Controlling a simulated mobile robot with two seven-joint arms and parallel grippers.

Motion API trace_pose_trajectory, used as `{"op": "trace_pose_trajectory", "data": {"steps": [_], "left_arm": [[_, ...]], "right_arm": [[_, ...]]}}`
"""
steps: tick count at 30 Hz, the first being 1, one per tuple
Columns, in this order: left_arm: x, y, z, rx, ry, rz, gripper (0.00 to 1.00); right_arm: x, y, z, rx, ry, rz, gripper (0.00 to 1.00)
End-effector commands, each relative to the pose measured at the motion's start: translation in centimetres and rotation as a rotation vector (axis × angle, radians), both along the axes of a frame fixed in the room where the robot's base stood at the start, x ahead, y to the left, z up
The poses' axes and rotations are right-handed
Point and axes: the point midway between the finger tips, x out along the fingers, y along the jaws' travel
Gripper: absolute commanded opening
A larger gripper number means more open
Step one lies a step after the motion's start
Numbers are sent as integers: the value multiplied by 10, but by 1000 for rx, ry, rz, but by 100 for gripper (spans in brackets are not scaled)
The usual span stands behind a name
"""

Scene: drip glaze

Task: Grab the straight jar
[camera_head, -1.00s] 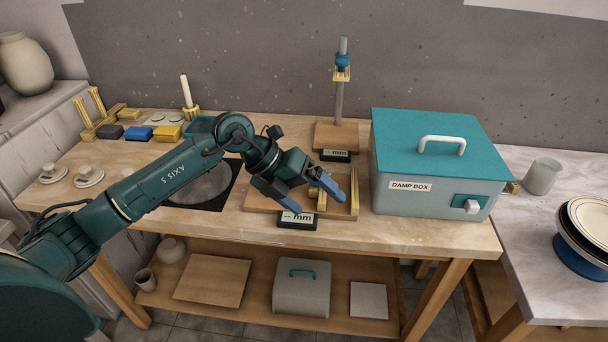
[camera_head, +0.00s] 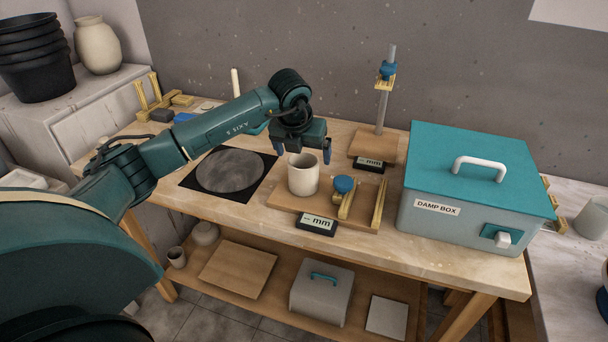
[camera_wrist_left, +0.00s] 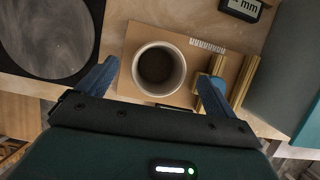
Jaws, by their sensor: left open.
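A pale, straight-sided jar (camera_head: 304,178) stands upright on a wooden measuring board (camera_head: 284,199) at the middle of the bench. My left gripper (camera_head: 303,152) is open, above and just behind the jar, pointing down. In the left wrist view the jar (camera_wrist_left: 158,68) shows from above with its dark inside, between my two blue fingertips (camera_wrist_left: 158,78) and apart from both. My right gripper is in neither view.
Brass rails (camera_head: 377,207) and a blue knob (camera_head: 344,184) sit right of the jar. A display (camera_head: 316,224) is in front. A dark round plate (camera_head: 232,171) lies left. The damp box (camera_head: 462,190) and a height stand (camera_head: 382,110) stand to the right and behind.

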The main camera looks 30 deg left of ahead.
Motion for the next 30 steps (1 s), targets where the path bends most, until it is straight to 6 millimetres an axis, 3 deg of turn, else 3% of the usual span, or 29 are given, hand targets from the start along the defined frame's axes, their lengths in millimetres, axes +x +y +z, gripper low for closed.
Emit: {"op": "trace_pose_trajectory", "data": {"steps": [5,15,23,30], "left_arm": [[3,1,-11,0,2,1,93],[15,5,-54,-2,1,1,93],[16,6,-56,-1,-1,0,93],[16,6,-56,-1,-1,0,73]], "right_arm": [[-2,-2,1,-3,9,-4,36],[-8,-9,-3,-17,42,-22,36],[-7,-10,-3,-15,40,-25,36],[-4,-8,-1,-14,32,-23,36]]}}
